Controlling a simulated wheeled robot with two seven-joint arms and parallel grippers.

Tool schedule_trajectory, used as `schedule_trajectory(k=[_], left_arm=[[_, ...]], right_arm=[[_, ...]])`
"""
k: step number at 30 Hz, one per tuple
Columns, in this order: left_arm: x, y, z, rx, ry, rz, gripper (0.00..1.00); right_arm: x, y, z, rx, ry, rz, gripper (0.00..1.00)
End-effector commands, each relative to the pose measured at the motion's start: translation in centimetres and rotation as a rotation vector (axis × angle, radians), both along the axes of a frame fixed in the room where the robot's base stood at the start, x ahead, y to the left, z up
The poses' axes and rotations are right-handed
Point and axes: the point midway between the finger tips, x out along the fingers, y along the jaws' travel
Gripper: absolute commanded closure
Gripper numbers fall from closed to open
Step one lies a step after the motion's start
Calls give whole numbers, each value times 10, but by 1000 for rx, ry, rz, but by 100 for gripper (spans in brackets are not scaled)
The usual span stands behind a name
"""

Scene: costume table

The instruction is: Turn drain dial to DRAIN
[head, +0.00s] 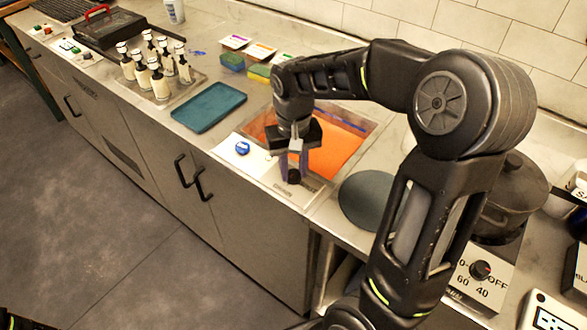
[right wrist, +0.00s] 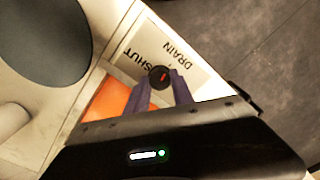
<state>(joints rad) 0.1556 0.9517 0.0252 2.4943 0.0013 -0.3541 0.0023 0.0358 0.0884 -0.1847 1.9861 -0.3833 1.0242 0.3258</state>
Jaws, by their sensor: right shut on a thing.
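The drain dial (head: 293,177) is a small black knob at the front edge of the sink basin with orange liquid (head: 338,150). In the right wrist view the dial (right wrist: 159,78) has a short red pointer line on its top. Its pale label plate (right wrist: 150,45) reads SHUT on the left and DRAIN on the right. The red line tilts slightly right of upright in that view, roughly toward the DRAIN side; its exact setting is hard to tell. My right gripper (head: 292,168) reaches down from above, its two purple-grey fingers shut on the dial. My left gripper is not in view.
A blue round item (head: 242,148) lies on a white panel left of the basin. A grey-green disc (head: 367,199) and a dark lidded pot (head: 512,195) are right.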

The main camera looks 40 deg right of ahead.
Motion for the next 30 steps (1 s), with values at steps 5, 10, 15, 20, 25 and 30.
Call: schedule_trajectory(k=[5, 10, 15, 20, 25, 30], left_arm=[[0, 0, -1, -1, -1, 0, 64], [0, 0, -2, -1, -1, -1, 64], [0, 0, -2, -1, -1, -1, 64], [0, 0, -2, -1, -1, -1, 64], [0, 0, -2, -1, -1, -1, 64], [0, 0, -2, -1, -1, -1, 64]], right_arm=[[1, 0, 1, -1, -3, -88, 100], [1, 0, 1, 0, -3, -132, 100], [1, 0, 1, 0, -3, -144, 100], [1, 0, 1, -1, -4, -143, 100], [1, 0, 1, -1, -4, -143, 67], [0, 0, 1, -1, -2, -142, 53]])
